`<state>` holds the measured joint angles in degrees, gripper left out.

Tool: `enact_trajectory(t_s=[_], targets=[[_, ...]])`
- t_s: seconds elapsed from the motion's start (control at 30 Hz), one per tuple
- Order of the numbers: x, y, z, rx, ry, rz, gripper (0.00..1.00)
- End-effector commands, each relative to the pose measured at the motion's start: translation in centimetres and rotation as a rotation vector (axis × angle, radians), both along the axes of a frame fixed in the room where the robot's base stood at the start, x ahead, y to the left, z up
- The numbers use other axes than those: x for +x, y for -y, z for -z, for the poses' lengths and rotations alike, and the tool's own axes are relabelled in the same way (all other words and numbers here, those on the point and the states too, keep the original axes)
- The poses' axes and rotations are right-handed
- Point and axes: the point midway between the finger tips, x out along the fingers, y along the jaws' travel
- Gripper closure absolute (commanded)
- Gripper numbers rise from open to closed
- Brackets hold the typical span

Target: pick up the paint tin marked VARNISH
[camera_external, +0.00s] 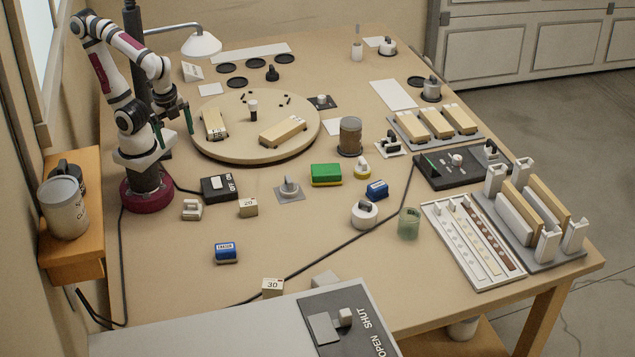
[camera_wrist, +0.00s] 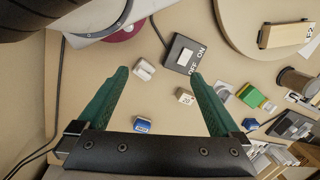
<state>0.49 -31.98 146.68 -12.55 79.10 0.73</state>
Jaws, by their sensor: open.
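My gripper (camera_external: 173,122) is open and empty, held above the bench beside my base. Its two green fingers show in the wrist view (camera_wrist: 158,76), with bare bench and small blocks below them. A pale grey tin (camera_external: 67,210) with dark lettering stands on the wooden wall shelf at the left. A darker tin (camera_external: 64,168) stands behind it, partly hidden. I cannot read VARNISH on either. Another pale tin (camera_external: 463,329) shows partly under the bench at the lower right. My gripper is apart from all these tins, to the right of the shelf and higher.
The wooden shelf (camera_external: 82,262) is left of the bench. An OPEN/SHUT panel (camera_external: 345,318) sits at the front. An ON/OFF switch box (camera_external: 219,188) with a cable lies near my base. A round turntable (camera_external: 256,145) and a lamp (camera_external: 201,43) are close to the arm.

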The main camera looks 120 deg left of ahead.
Motion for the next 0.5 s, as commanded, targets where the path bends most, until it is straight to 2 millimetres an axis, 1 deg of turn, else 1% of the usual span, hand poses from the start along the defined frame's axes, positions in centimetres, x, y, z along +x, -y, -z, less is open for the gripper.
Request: enact_trajectory(t_s=[0.13, 0.17, 0.23, 0.27, 0.33, 0.37, 0.4, 0.47, 0.5], targets=[[0.1, 0.0, 0.0, 0.0, 0.001, -0.002, 0.0], [0.3, 0.0, 0.1, -0.005, 0.007, -0.009, 0.0], [2.5, 0.1, 0.6, -0.031, 0.052, -0.066, 0.0], [4.2, 0.0, 1.0, -0.051, 0.088, -0.11, 0.0], [10.0, -1.1, 2.3, -0.101, 0.219, -0.249, 0.0], [12.8, -2.1, 3.1, -0.118, 0.291, -0.321, 0.0], [16.6, -4.2, 4.1, -0.132, 0.396, -0.416, 0.0], [21.4, -8.3, 5.7, -0.134, 0.556, -0.555, 0.0], [23.9, -11.7, 6.7, -0.122, 0.666, -0.646, 0.0]])
